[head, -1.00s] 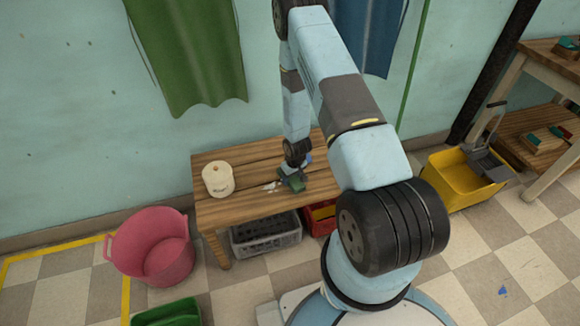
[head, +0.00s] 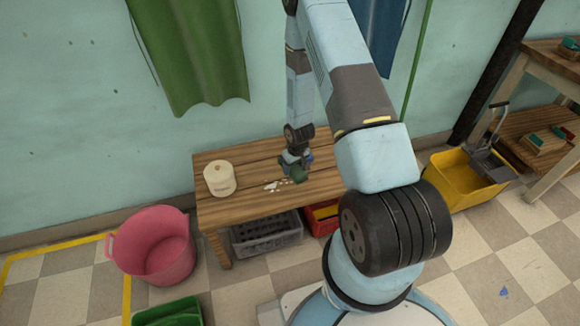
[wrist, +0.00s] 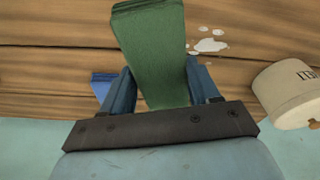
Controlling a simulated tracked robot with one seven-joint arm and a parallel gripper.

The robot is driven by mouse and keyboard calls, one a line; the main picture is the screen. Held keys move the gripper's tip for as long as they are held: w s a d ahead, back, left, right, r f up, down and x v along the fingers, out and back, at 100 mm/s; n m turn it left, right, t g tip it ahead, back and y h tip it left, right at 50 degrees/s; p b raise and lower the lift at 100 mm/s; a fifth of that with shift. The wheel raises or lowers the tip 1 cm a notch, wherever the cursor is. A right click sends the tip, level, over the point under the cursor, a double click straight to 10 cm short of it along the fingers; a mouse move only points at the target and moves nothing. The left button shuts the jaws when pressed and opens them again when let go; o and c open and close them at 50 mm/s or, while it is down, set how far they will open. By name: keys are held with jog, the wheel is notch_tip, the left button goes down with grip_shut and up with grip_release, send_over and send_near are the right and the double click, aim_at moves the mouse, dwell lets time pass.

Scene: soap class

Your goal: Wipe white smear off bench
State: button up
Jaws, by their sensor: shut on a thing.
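A white smear (head: 275,186) of several spots lies on the wooden bench (head: 240,212), right of a cream canister. In the wrist view the smear (wrist: 208,44) lies right of the green block. My gripper (head: 297,161) is over the bench, just right of the smear. It is shut on a green block (head: 300,174), perhaps a sponge. In the wrist view the green block (wrist: 152,50) extends forward from between the blue fingers of my gripper (wrist: 161,88). I cannot tell whether the block touches the bench. The block is apart from the main spots.
The lidded cream canister (head: 220,179) stands at the bench's left end; lettering shows on it in the wrist view (wrist: 288,97). A blue object (wrist: 102,86) lies behind my gripper. Grey (head: 266,233) and red (head: 321,218) crates are under the bench. A pink tub (head: 152,247) stands left.

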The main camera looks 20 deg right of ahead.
dwell(0.3)
jog(key=shift+w+f, duration=0.2)
jog(key=shift+f, duration=0.1)
jog(key=shift+f, duration=0.1)
